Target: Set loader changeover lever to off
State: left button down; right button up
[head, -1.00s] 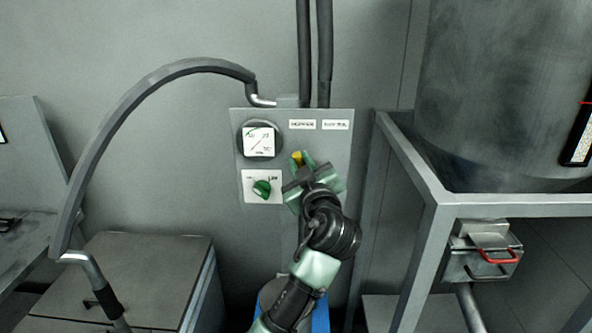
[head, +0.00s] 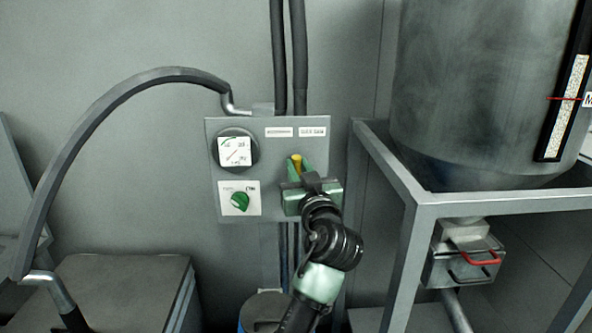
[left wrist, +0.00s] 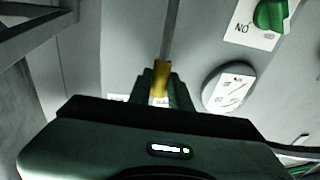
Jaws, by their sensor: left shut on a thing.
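The yellow-gripped lever (head: 297,162) is on the grey control panel (head: 223,137), below its two white labels. It stands about upright, its yellow end up. In the left wrist view the yellow grip (left wrist: 162,78) is between my fingers, and a grey bar runs from it to the top edge. My left gripper (head: 298,174) is shut on this grip; it also shows in the left wrist view (left wrist: 159,92). The gripper hides the lever's lower part and pivot in the head view. The label text is too small to read surely. My right gripper is not in view.
A round gauge (head: 235,150) and a green knob (head: 240,201) sit on the panel left of the gripper. A hose (head: 110,108) arches at left. At right are a metal frame (head: 372,150), a large drum (head: 450,100) and a red-handled box (head: 465,265).

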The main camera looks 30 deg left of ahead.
pick_arm(q)
jog(key=c, duration=1.3)
grip_release()
jog(key=shift+d, duration=0.1)
jog(key=b+v, duration=0.2)
jog(key=v, duration=0.5)
jog(key=shift+s+d+b, duration=0.25)
jog(key=shift+s+b, duration=0.05)
jog(key=shift+b, duration=0.05)
jog(key=shift+f, duration=0.1)
